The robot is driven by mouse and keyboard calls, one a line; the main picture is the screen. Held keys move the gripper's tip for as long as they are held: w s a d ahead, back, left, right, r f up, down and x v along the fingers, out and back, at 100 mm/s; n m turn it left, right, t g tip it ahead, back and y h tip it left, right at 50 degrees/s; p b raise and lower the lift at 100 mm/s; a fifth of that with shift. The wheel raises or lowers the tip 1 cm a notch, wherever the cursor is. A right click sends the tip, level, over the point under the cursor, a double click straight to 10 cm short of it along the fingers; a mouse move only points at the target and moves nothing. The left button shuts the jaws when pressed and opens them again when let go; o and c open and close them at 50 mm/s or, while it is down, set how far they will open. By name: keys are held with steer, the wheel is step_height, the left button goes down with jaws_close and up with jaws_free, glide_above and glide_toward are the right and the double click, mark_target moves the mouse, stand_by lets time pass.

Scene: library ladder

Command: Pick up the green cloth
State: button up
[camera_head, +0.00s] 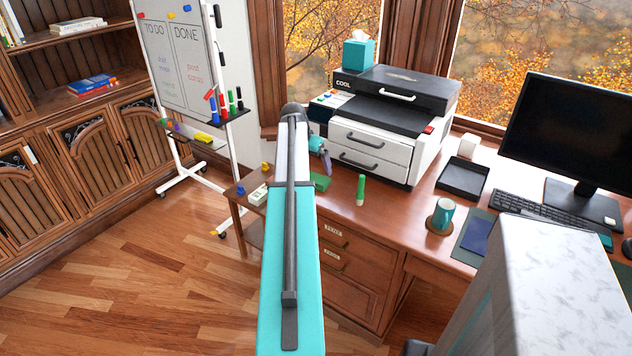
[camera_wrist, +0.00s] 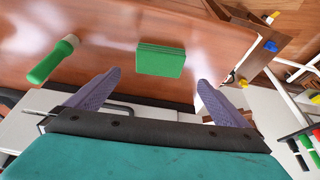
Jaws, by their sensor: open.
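The green cloth (camera_head: 320,182) lies folded on the wooden desk, partly hidden behind my arm in the head view. In the wrist view the cloth (camera_wrist: 160,58) is a flat green stack, ahead of and between my two purple fingertips. My gripper (camera_wrist: 159,78) is open with nothing between its fingers. In the head view my gripper (camera_head: 325,160) is partly hidden by my arm, close to the cloth and in front of the printer.
The printer (camera_head: 385,130) stands behind. A teal mug (camera_head: 443,214), black tray (camera_head: 463,178) and monitor (camera_head: 570,140) are farther right. A whiteboard (camera_head: 180,60) stands left.

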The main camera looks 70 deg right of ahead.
mark_target(316, 177)
steer(key=shift+x, duration=1.2)
steer(key=shift+f, duration=0.15)
steer(key=shift+p+x, duration=0.85)
steer(key=shift+x, duration=1.6)
steer(key=shift+a, duration=0.1)
steer(key=c, duration=1.1)
